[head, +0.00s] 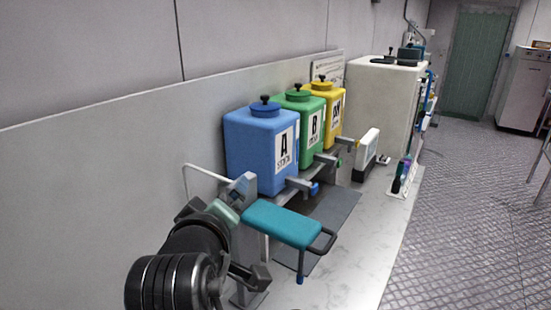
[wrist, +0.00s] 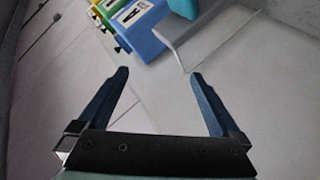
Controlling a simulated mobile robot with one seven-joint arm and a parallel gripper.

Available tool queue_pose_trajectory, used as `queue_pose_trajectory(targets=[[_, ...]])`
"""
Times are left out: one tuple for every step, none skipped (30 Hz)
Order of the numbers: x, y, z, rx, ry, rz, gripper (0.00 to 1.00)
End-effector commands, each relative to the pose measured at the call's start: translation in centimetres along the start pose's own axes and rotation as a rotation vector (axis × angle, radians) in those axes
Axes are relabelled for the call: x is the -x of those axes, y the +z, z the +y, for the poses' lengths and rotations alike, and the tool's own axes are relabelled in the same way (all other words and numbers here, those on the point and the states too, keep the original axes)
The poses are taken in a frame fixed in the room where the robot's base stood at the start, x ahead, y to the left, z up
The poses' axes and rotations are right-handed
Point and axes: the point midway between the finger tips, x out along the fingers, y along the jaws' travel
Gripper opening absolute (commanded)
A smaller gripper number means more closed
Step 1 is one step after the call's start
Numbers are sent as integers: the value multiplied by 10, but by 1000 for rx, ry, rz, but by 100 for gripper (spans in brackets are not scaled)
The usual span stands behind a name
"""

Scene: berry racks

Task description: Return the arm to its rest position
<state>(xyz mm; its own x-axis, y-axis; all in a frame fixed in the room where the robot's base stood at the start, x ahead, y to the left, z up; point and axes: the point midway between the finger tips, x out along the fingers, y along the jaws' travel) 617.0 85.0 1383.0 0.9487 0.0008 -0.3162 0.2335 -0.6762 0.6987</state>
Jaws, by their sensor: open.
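My arm (head: 180,278) reaches in from the bottom left of the head view, beside the bench. My gripper (wrist: 158,76) shows in the wrist view with its two dark fingers spread wide. Nothing is between the fingers; only a pale, plain surface lies beyond them. In the head view the fingertips cannot be made out clearly against the nearby fittings.
Blue (head: 258,145), green (head: 308,125) and yellow (head: 333,105) lidded tanks stand in a row on the bench (head: 345,275). A teal panel (head: 285,222) with a dark handle is close right of my arm.

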Motion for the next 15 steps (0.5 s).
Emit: queue_pose_trajectory(targets=[[12,-8,29,-96,85,87,100],[22,-15,46,-151,130,141,100],[36,-24,68,-223,184,216,100],[48,-30,83,-274,223,273,100],[61,-36,97,-324,258,333,100],[79,-42,116,-386,302,413,100],[94,-46,129,-430,332,474,100],[109,-50,140,-471,359,535,100],[130,-55,154,-521,389,616,100],[145,-58,163,-554,408,674,100],[160,-60,171,-585,423,730,100],[179,-63,180,-620,441,798,100],[192,-65,185,-642,450,846,100],[204,-66,189,-661,458,889,100],[218,-68,194,-682,465,939,100]])
